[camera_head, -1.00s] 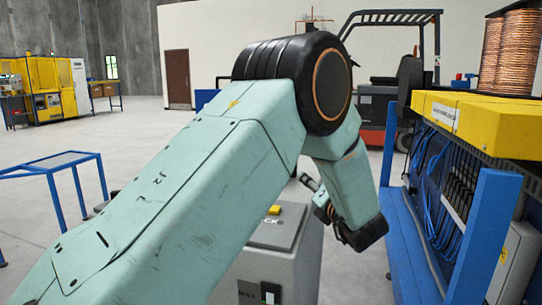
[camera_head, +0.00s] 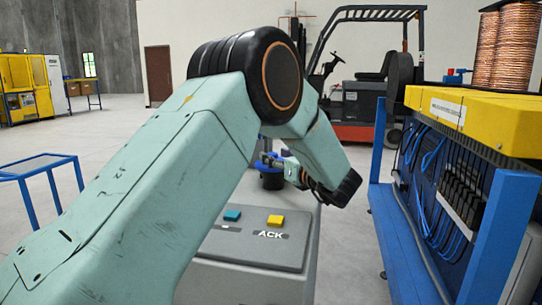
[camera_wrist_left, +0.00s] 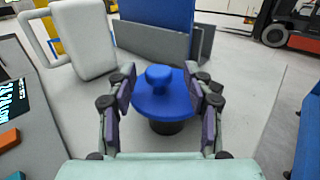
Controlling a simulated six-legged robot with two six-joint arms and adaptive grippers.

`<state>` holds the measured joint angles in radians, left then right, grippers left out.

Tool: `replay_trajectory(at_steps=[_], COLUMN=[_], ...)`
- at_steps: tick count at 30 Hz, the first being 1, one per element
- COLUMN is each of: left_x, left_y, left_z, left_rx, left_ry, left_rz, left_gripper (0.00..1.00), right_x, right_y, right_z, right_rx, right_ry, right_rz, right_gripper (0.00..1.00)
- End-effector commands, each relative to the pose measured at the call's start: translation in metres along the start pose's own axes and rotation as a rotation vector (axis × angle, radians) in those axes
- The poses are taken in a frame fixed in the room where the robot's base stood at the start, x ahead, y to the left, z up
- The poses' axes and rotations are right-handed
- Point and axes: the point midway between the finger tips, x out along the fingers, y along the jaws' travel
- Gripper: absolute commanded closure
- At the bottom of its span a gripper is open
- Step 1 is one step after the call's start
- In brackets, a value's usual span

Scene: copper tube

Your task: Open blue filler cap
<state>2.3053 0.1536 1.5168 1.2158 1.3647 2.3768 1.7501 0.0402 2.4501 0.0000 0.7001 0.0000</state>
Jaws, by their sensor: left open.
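The blue filler cap (camera_wrist_left: 163,103) is a round disc with a raised knob on top, sitting on a dark neck in the left wrist view. My left gripper (camera_wrist_left: 162,76) is open, with one finger on each side of the cap and the cap between them. I see no clear contact with the fingers. My right gripper is not in view.
A grey console with a yellow button (camera_head: 275,221) and a teal button (camera_head: 232,215) is in front. A blue rack with a yellow top (camera_head: 470,112) stands close on the right. A forklift (camera_head: 370,95) is behind. A blue table (camera_head: 40,165) stands left.

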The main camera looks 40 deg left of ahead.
Motion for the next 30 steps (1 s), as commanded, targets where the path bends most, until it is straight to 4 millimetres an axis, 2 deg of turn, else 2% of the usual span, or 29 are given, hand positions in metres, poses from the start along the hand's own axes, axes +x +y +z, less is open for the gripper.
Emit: replay_trajectory(at_steps=[6,16,30], left_x=[0.023,0.029,0.029], left_y=[0.000,0.000,0.000], left_z=[-0.001,0.000,0.000], left_rx=[0.001,0.001,0.001], left_ry=[0.001,0.001,0.001], left_rz=[0.000,0.000,-0.001], left_gripper=[0.48,0.49,0.89], right_x=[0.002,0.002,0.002], right_y=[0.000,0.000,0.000], right_z=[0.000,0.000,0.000], right_rx=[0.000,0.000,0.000], right_ry=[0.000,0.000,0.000], right_rz=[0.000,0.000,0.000], right_gripper=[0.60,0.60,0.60])
